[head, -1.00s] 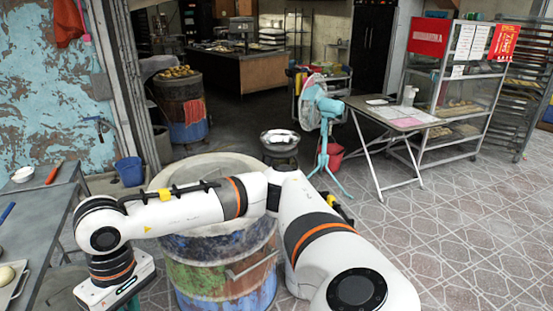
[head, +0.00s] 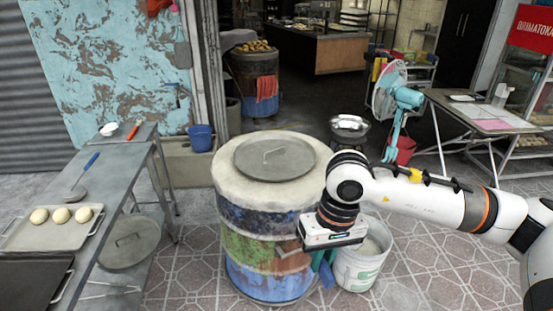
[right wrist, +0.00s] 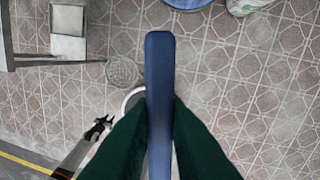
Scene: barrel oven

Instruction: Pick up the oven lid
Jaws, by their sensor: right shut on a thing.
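A round grey lid (head: 285,166) with a thin loop handle lies flat on top of the barrel oven (head: 240,250) in the head view. The barrel is painted in worn blue, green and red, with a pale rim. My right gripper (head: 325,268) is in front of the barrel's right side, below and apart from the lid, pointing down. In the right wrist view its green fingers (right wrist: 160,130) are shut on a long blue bar (right wrist: 159,70), maybe a tool's handle. The bar's lower end is hidden. My left gripper is out of view.
A second round grey lid (head: 120,252) lies on the lower shelf at left. The steel table (head: 115,180) holds a tray (head: 20,237) with dough balls and a blue-handled ladle (head: 82,178). A white bucket (head: 355,274) stands right of the barrel. Tiled floor is open at right.

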